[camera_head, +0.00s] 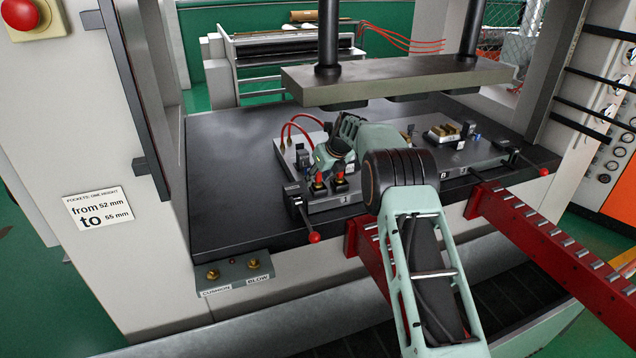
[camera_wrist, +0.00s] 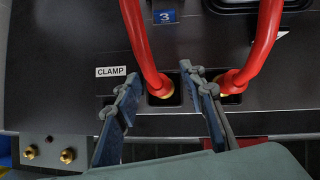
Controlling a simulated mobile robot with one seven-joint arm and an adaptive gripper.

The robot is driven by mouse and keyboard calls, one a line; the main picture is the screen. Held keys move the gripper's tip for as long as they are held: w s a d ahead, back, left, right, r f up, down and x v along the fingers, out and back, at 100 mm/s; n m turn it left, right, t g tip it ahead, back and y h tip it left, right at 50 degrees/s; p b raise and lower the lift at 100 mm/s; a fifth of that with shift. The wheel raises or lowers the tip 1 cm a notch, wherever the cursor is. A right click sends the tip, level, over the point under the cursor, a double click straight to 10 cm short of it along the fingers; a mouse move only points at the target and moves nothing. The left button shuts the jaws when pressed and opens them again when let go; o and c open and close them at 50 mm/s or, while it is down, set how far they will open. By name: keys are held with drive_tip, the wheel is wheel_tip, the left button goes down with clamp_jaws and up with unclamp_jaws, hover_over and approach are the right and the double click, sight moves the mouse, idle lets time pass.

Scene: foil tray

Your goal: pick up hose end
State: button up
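Two red hoses end in brass fittings in dark square ports. In the wrist view the left hose end (camera_wrist: 158,84) stands beside the CLAMP label, and the right hose end (camera_wrist: 234,80) is to its right. My gripper (camera_wrist: 160,90) is open. Its left finger is left of the left hose end, and its right finger is between the two hoses. I see no contact on the left hose. In the head view my gripper (camera_head: 328,176) is over the front of the left fixture plate, partly hiding the hoses (camera_head: 303,124).
The fixture plate (camera_head: 360,195) sits on the dark press bed (camera_head: 225,190). Red-knobbed levers (camera_head: 314,237) stand at the bed's front edge. The upper platen (camera_head: 400,80) hangs above and behind. Red rails (camera_head: 540,240) project at the front right. The bed's left side is clear.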

clamp_jaws()
drive_tip(key=shift+r, duration=0.2)
